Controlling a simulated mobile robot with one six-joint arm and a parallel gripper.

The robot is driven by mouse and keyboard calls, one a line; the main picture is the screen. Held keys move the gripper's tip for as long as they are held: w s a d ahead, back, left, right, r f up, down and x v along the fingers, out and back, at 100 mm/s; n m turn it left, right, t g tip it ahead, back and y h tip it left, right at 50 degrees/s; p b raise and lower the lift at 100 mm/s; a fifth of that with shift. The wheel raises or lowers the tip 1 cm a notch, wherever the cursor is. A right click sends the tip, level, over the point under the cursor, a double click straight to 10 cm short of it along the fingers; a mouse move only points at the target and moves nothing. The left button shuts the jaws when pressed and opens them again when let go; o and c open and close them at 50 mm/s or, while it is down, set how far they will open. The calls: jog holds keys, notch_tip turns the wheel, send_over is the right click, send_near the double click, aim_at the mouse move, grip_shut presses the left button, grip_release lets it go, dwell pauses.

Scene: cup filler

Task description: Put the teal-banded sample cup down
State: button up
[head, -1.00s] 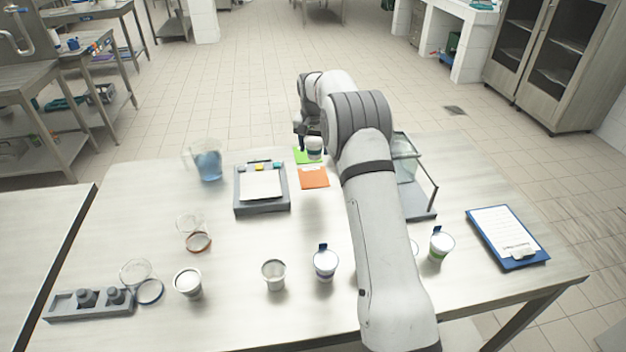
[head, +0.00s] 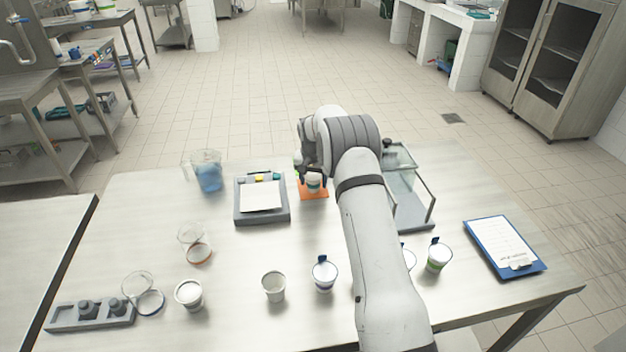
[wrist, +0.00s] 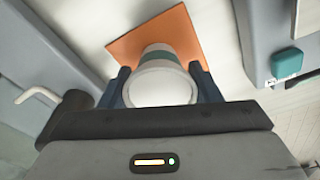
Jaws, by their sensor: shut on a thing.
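The teal-banded sample cup (head: 314,184) is upright between the fingers of my gripper (head: 312,175), over the orange square (head: 318,196) on the table. In the wrist view the white cup (wrist: 161,84) shows its pale round top and a teal band, with my gripper's two dark fingers (wrist: 161,88) against its sides. The orange square (wrist: 184,28) lies behind and beneath it there. I cannot tell whether the cup's base touches the square.
A grey tray with white paper (head: 261,197) is just left of the orange square. A glass-sided stand (head: 412,205) is to the right, behind my arm. A blue-filled beaker (head: 208,178) stands at left. Several cups, including a lidded one (head: 324,274), stand nearer the front. A clipboard (head: 503,246) lies at right.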

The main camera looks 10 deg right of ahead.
aim_at(313, 177)
jog(key=o, duration=1.1)
jog(key=r, duration=0.4)
jog(key=s+r+b, duration=0.1)
jog(key=r, duration=0.7)
jog(key=shift+s+a+b, duration=0.2)
jog(key=shift+a+b, duration=0.05)
jog(key=shift+b, duration=0.05)
jog(key=s+r+n+t, duration=0.1)
jog(key=s+r, duration=0.6)
jog(key=s, duration=0.4)
jog(key=s+r+n, duration=0.1)
jog(key=s+r, duration=0.6)
jog(key=s, duration=0.3)
jog(key=s+f+n, duration=0.1)
jog(key=s+f, duration=0.1)
jog(key=s, duration=1)
jog(key=s+f+n+t, duration=0.1)
jog(key=s+f, duration=0.1)
jog(key=s, duration=1)
jog(key=shift+s+d+n+y, duration=0.25)
jog(key=shift+s+n+y, duration=0.05)
jog(key=shift+s, duration=0.1)
